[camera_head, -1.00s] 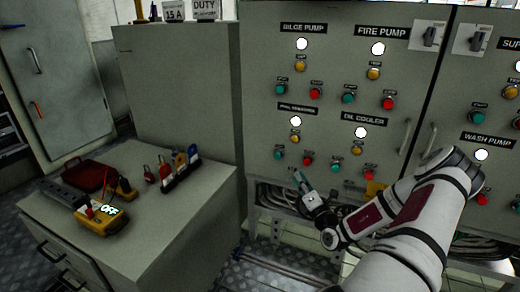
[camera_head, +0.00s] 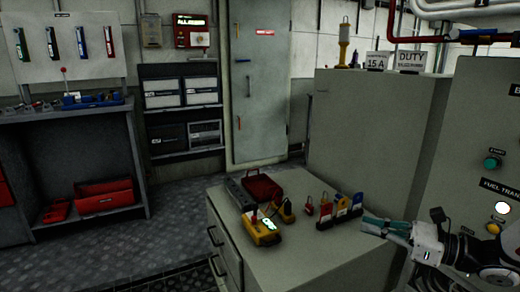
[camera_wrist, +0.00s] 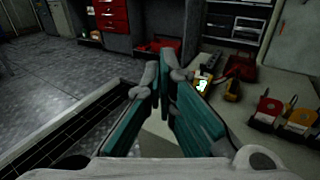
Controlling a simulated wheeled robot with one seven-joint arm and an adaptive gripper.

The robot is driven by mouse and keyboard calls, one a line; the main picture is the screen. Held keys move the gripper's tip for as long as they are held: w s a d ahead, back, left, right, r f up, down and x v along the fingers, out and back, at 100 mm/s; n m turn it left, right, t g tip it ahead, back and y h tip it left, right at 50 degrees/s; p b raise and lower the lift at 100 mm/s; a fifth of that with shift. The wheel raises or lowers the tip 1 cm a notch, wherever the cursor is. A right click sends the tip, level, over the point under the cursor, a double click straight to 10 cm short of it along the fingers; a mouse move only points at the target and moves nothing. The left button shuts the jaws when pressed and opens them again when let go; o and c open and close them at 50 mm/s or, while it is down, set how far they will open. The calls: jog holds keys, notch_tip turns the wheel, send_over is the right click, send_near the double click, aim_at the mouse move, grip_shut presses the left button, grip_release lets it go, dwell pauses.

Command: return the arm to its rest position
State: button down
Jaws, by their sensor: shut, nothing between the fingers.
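My gripper (camera_head: 384,228) is at the right of the head view, beside the right end of the grey cabinet top. Its teal fingers point left. In the wrist view the gripper (camera_wrist: 166,88) fills the middle, with its finger tips close together and nothing held between them. The rest of the arm is out of view.
The grey cabinet (camera_head: 290,262) carries a yellow meter (camera_head: 262,232), a red case (camera_head: 262,188) and a rack of padlocks (camera_head: 340,212). The control panel (camera_head: 470,150) stands close on the right. The floor (camera_head: 180,245) at left is open. A workbench (camera_head: 60,115) stands behind.

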jog(key=s+a+r+n+g+h, duration=0.4)
jog(key=s+a+n+g, duration=0.7)
jog(key=s+a+n, duration=0.4)
jog(key=s+d+r+n+h, duration=0.1)
jog(key=s+d+n+h, duration=0.3)
jog(key=s, duration=0.5)
jog(key=s+d+r+n+h, duration=0.1)
jog(key=s+n+h, duration=0.55)
jog(key=s, duration=0.25)
notch_tip(320, 180, up, 28)
jog(key=t+p, duration=0.4)
jog(key=p, duration=2.3)
jog(key=shift+d+r+t, duration=0.2)
jog(key=shift+t, duration=0.1)
jog(key=shift+y, duration=0.25)
